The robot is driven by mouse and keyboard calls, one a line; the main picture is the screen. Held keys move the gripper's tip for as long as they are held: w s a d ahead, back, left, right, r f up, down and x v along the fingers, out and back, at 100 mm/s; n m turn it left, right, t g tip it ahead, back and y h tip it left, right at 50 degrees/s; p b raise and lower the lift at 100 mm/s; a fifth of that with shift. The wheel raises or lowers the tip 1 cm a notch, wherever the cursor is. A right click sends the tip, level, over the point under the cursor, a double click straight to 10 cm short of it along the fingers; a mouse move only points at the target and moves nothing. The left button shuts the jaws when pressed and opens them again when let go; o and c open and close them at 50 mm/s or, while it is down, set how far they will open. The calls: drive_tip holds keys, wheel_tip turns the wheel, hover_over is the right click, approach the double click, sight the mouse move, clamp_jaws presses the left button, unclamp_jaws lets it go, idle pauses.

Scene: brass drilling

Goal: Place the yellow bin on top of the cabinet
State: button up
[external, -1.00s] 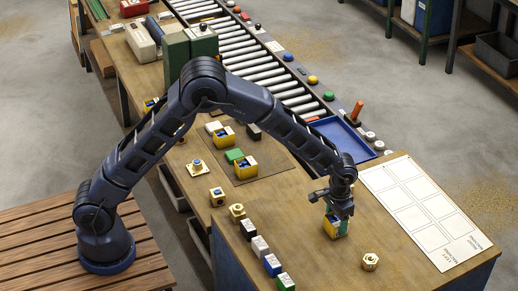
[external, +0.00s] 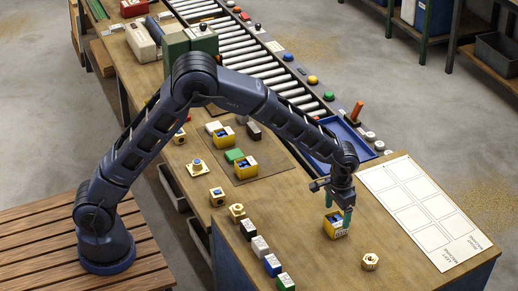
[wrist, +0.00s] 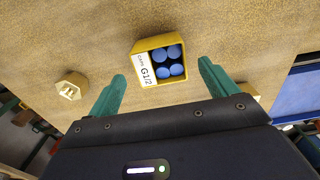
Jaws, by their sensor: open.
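The yellow bin (external: 334,228) stands upright on the wooden top of the blue-sided cabinet (external: 300,240) in the external view. In the wrist view the bin (wrist: 137,47) has a white label reading G1/2 and holds several blue round pieces. My gripper (external: 340,212) is just above the bin, pointing down, with its green fingers apart. In the wrist view the fingertips (wrist: 162,70) are on either side of the bin's near edge, with visible gaps and no grip on it.
A brass hex nut (external: 370,261) lies to the right of the bin. Several small coloured blocks (external: 260,246) line the left edge. A white marked sheet (external: 425,212) covers the right side. Behind are a blue tray (external: 325,140) and another yellow bin (external: 246,171).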

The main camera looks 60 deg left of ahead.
wheel_tip(320, 180, up, 8)
drive_tip(key=f, duration=0.1)
drive_tip(key=s+a+r+t, duration=0.2)
drive_tip(key=s+a+r, duration=1.4)
drive_tip(key=s+r, duration=0.35)
drive_tip(key=s+a+t, duration=0.1)
drive_tip(key=s+a, duration=0.2)
drive_tip(key=s, duration=0.5)
drive_tip(key=s+a+f, duration=0.1)
drive_tip(key=s+a, duration=0.2)
drive_tip(key=s, duration=0.6)
drive_tip(key=s+a+t, duration=0.1)
drive_tip(key=s+a, duration=0.2)
drive_tip(key=s, duration=0.5)
drive_tip(key=shift+s+f+t, duration=0.2)
drive_tip(key=shift+s+t, duration=0.1)
